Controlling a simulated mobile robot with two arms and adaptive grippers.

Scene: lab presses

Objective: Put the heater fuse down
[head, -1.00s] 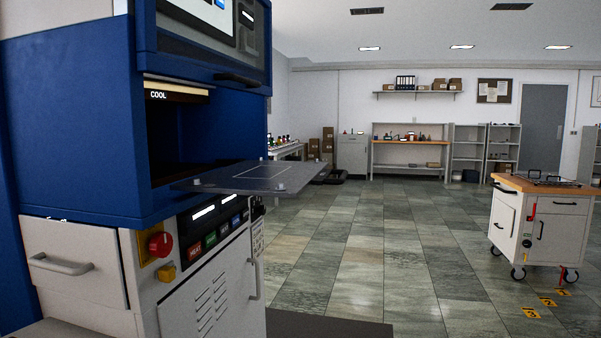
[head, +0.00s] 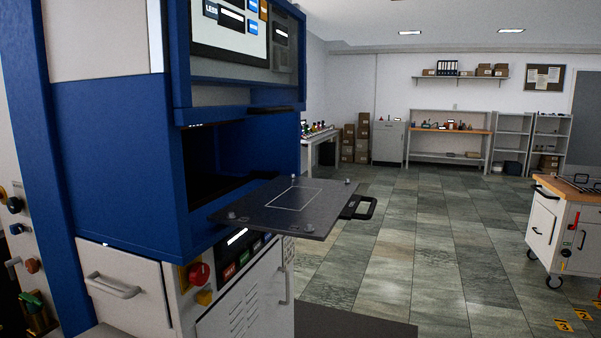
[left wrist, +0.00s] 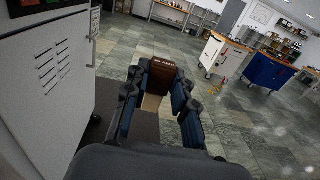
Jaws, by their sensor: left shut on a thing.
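In the left wrist view my left gripper (left wrist: 158,84) is shut on a small brown block with pale lettering on its top, the heater fuse (left wrist: 161,67). The lettering is too small to read surely. A paler part of it shows lower between the fingers. The fuse is held in the air above the floor, to the right of a white cabinet front with vent slots. My left gripper does not show in the head view. My right gripper is in neither view.
A blue press (head: 130,150) stands at left, with a dark flat tray (head: 260,212) jutting from its opening. A wood-topped cart (head: 565,232) stands at right. A bench (head: 450,131) and shelves line the far wall. The tiled floor between is clear.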

